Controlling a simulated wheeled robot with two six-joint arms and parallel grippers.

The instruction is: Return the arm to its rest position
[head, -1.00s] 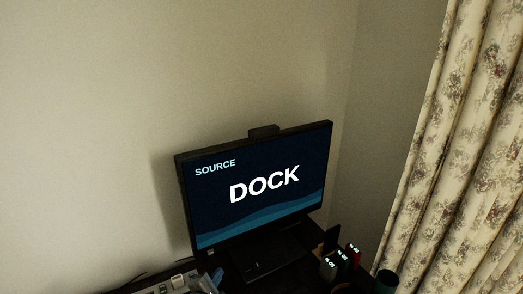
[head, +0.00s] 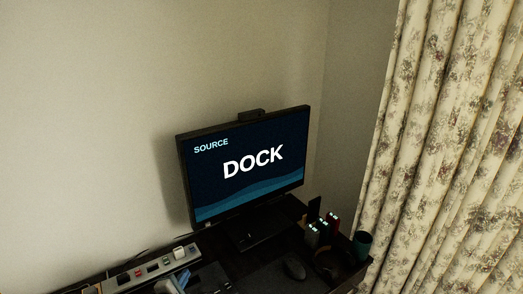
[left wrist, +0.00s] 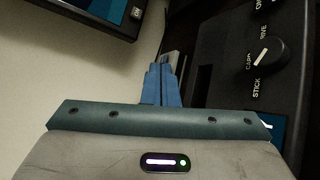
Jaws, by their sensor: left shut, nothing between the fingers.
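My left gripper (head: 182,277) shows at the bottom edge of the head view, low in front of the desk, partly cut off by the frame. In the left wrist view its blue fingers (left wrist: 160,84) are together with nothing between them. The grey wrist body fills the bottom of that view. My right gripper is in neither view.
A monitor (head: 245,165) reading "SOURCE DOCK" stands on the dark desk. A strip of sockets or switches (head: 125,280) runs along the desk's left. The wrist view shows a dial (left wrist: 264,53) beside the fingers.

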